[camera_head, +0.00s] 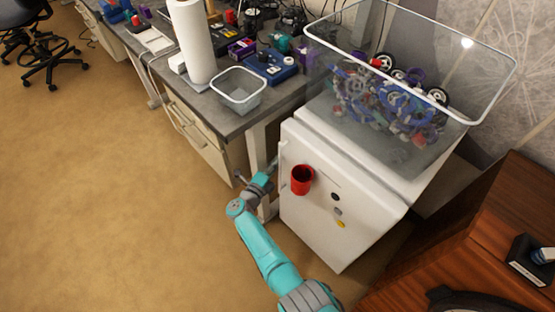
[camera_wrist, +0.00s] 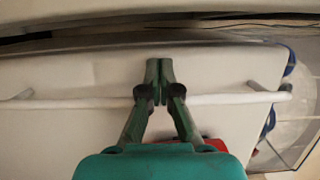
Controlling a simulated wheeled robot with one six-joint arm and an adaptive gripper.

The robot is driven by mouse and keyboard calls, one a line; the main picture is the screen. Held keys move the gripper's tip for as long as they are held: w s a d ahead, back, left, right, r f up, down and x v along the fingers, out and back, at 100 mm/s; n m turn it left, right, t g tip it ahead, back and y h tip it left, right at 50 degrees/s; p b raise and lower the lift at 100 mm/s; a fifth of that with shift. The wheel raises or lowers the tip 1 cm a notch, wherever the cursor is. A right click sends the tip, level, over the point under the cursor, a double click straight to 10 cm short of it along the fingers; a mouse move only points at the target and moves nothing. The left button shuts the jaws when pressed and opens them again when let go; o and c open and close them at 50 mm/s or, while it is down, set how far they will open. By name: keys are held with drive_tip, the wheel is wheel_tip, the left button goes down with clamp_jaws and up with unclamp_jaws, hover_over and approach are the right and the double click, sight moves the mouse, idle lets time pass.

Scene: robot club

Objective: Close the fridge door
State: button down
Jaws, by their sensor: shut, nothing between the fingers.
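The small white fridge (camera_head: 375,165) stands at the right of the desk, its door (camera_head: 320,225) facing the open floor. The head view does not clearly show whether the door is fully closed. My gripper (camera_head: 273,163) is at the door's left edge, near the handle, and partly hard to make out. In the wrist view the door (camera_wrist: 90,70) fills the middle, with its white bar handle (camera_wrist: 60,104) running across. My gripper (camera_wrist: 160,66) is shut and empty, its fingers crossing the handle. Contact cannot be told. A dark gap shows above the door's edge.
A red cup (camera_head: 302,180) and small magnets are on the door. A clear bin of parts (camera_head: 440,160) sits on the fridge. The desk (camera_head: 225,118) is close on the left, a wooden cabinet (camera_head: 490,235) on the right. The floor (camera_head: 110,190) at left is clear.

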drive_tip(key=v, duration=1)
drive_tip(key=shift+s+a+f, duration=0.2)
drive_tip(key=shift+s, duration=0.05)
